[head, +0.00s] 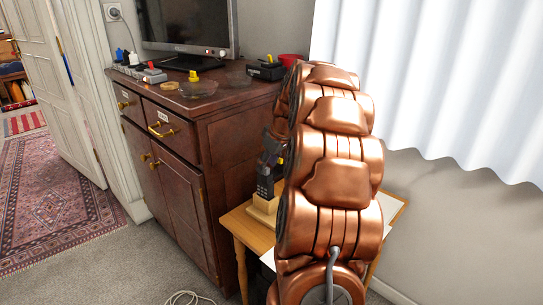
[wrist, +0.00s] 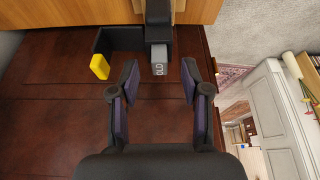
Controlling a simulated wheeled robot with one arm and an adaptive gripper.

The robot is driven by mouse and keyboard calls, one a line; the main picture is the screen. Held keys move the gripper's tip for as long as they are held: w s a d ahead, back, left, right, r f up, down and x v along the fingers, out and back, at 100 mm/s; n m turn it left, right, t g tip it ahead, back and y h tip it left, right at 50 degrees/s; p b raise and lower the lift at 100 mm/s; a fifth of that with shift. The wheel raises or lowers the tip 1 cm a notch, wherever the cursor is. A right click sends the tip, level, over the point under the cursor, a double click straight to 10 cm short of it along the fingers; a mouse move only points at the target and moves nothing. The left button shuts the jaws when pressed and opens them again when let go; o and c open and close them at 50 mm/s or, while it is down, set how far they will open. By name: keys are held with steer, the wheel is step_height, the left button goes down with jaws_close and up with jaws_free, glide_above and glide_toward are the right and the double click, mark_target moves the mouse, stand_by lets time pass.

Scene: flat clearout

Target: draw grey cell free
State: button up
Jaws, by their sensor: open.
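My gripper (wrist: 159,72) is open, with one finger on each side of the cell and a gap on both sides. A black bracket (wrist: 118,38) with a yellow piece (wrist: 99,66) is just left of it. In the head view my gripper (head: 272,145) is partly hidden by my arm, above a dark handset-like device (head: 265,184) on a wooden block (head: 262,208). The cell cannot be made out there.
The small wooden table (head: 240,222) stands against the side of a dark brown cabinet (head: 238,150). On the cabinet are a monitor (head: 188,28), a black box with a yellow top (head: 265,70), a red bowl (head: 291,59) and several small items. A white curtain (head: 440,80) hangs at right.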

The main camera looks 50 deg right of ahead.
steer(key=shift+w+f, duration=0.35)
steer(key=shift+f, duration=0.3)
jaws_close()
stand_by(0.5)
